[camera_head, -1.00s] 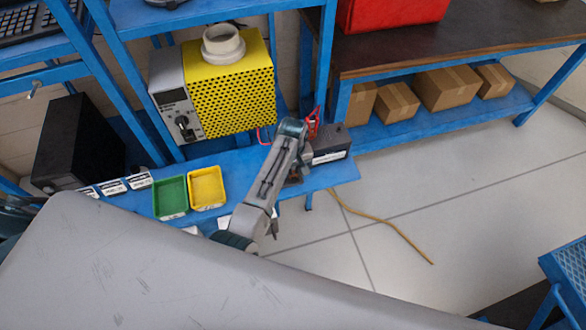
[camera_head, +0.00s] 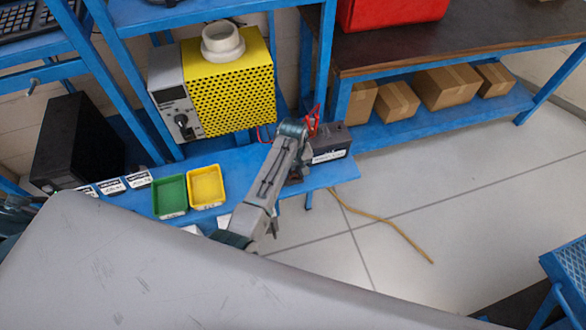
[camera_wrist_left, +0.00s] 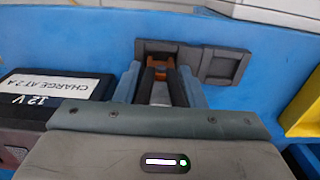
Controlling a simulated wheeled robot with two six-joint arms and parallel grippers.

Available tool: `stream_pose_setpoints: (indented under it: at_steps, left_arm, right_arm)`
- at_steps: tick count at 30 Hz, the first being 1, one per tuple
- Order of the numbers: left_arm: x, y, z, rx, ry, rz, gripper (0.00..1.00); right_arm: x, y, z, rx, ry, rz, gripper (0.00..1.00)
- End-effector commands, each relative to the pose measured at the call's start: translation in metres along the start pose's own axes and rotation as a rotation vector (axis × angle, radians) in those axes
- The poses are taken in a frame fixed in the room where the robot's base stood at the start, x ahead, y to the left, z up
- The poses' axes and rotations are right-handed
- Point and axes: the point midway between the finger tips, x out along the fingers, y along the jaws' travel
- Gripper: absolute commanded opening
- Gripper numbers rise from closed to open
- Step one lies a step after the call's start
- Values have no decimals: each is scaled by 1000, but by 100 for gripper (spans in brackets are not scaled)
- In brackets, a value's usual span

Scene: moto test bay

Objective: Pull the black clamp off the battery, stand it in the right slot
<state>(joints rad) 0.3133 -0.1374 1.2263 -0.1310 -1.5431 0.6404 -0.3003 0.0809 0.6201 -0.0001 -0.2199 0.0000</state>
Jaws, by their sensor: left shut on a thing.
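The black clamp (camera_wrist_left: 159,72), with copper-coloured jaws, is between the fingers of my left gripper (camera_wrist_left: 161,88), which is shut on it. Its jaw end is at a grey two-slot holder (camera_wrist_left: 221,65) on the blue shelf, over the slot at the left of the wrist view. The other slot looks empty. Whether the clamp rests on the slot floor I cannot tell. The battery (camera_head: 330,145) stands at the shelf's right end, apart from the gripper; its label also shows in the left wrist view (camera_wrist_left: 60,84). In the head view my arm hides the clamp and most of the holder.
A red clamp (camera_head: 313,122) is by the battery's back. A yellow charger (camera_head: 232,95) stands behind. Green (camera_head: 170,196) and yellow (camera_head: 207,187) trays lie to the left on the shelf (camera_head: 240,165). A cable (camera_head: 385,223) lies on the floor.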

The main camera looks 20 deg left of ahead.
Motion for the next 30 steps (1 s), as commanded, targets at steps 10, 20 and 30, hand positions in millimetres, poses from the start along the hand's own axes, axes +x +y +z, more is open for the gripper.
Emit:
stream_pose_setpoints:
  at_steps: [10, 20, 30]
  left_arm:
    - [6, 0, 0, 0, 1, 0, 0]
    - [10, 0, 0, 0, 1, 1, 38]
    - [10, 0, 0, 0, 0, 0, 62]
  right_arm:
    - [3, 0, 0, 0, 0, 0, 0]
    - [5, 0, 0, 0, 0, 0, 0]
    - [5, -1, 0, 0, 0, 0, 0]
